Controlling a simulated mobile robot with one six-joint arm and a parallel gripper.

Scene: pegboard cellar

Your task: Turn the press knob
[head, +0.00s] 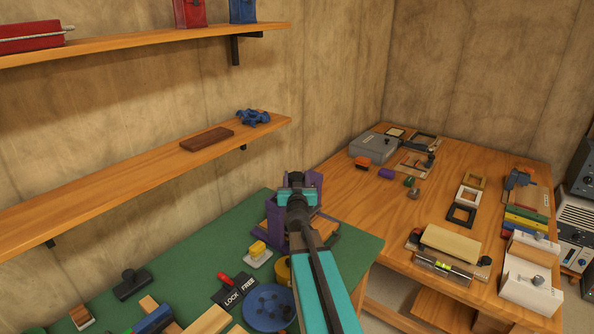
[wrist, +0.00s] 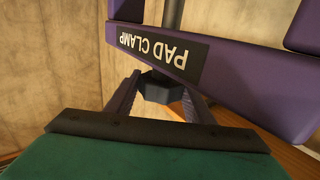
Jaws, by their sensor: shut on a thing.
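The purple press (head: 315,182) stands on the green bench, partly hidden behind my arm in the head view. In the wrist view its purple crossbar (wrist: 225,62) carries a label reading PAD CLAMP, upside down. A dark faceted knob (wrist: 160,88) sits beside the bar, in line with a grey rod. My gripper (wrist: 160,93) has one finger on each side of the knob and is shut on it. In the head view my gripper (head: 296,180) is at the top of the press, and the knob is hidden there.
The green bench (head: 205,250) also holds a yellow-topped block (head: 259,250), a LOCK/FREE plate with a red lever (head: 232,288) and a blue round wheel (head: 268,308). A wooden shelf (head: 150,172) runs along the wall at left. A wooden table (head: 345,190) with several items stands at right.

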